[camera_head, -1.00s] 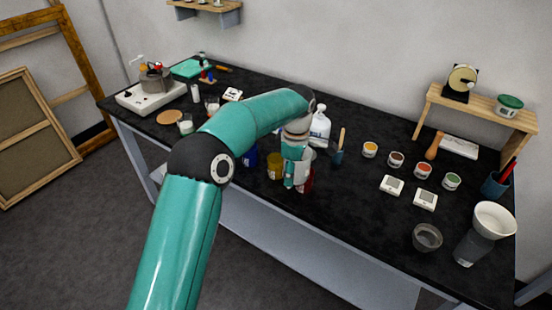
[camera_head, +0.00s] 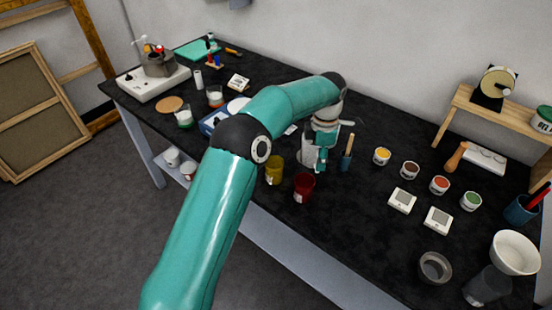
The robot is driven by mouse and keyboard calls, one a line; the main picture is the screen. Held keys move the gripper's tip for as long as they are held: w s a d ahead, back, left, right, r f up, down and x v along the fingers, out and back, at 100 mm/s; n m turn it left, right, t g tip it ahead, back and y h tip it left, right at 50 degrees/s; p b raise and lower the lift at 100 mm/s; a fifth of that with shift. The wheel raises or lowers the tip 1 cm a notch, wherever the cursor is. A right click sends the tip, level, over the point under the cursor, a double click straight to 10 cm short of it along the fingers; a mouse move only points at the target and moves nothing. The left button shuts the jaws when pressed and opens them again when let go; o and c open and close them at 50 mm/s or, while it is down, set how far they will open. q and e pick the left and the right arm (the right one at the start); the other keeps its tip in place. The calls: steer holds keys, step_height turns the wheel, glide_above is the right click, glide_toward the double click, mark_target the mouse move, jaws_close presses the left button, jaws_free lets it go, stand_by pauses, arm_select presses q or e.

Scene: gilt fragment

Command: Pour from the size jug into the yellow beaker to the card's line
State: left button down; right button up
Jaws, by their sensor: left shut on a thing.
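The yellow beaker (camera_head: 274,170) stands on the black bench, just right of my left forearm. A pale, partly see-through vessel (camera_head: 308,152), which looks like the size jug, is at my left gripper (camera_head: 321,163). The gripper is shut on it and hides much of it. It is to the right of and behind the yellow beaker, roughly upright; whether it touches the bench I cannot tell. A red beaker (camera_head: 304,187) stands in front of the gripper. A small white piece (camera_head: 290,130) behind my arm may be the card. My right gripper is out of view.
A blue pot with a brush (camera_head: 347,160) stands close right of the gripper. Several paint jars (camera_head: 382,156) and two white blocks (camera_head: 402,200) are further right. A grey bowl (camera_head: 434,268) is near the front edge. My left arm hides part of the bench.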

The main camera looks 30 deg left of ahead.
mark_target(305, 158)
arm_select(q)
steer(key=shift+a, duration=0.1)
steer(key=shift+s+a+r, duration=0.15)
steer(key=shift+s+a, duration=0.05)
steer(key=shift+a, duration=0.2)
steer(key=shift+s+a+f+t+h, duration=0.5)
steer(key=shift+a+t+h, duration=0.1)
steer(key=shift+h, duration=0.2)
steer(key=shift+s+a+r+t+h, duration=0.2)
steer(key=shift+s+a+t+h, duration=0.25)
steer(key=shift+t+h, duration=0.2)
steer(key=shift+s+a+t+h, duration=0.35)
steer(key=shift+a+t+h, duration=0.15)
steer(key=shift+t+h, duration=0.35)
steer(key=shift+s+a+t+h, duration=0.4)
steer(key=shift+a+t+h, duration=0.1)
steer(key=shift+h, duration=0.55)
steer(key=shift+s+a+t+h, duration=0.35)
steer(key=shift+a+t+h, duration=0.15)
steer(key=shift+t+h, duration=0.35)
steer(key=shift+f+h+b, duration=0.4)
steer(key=shift+b, duration=0.05)
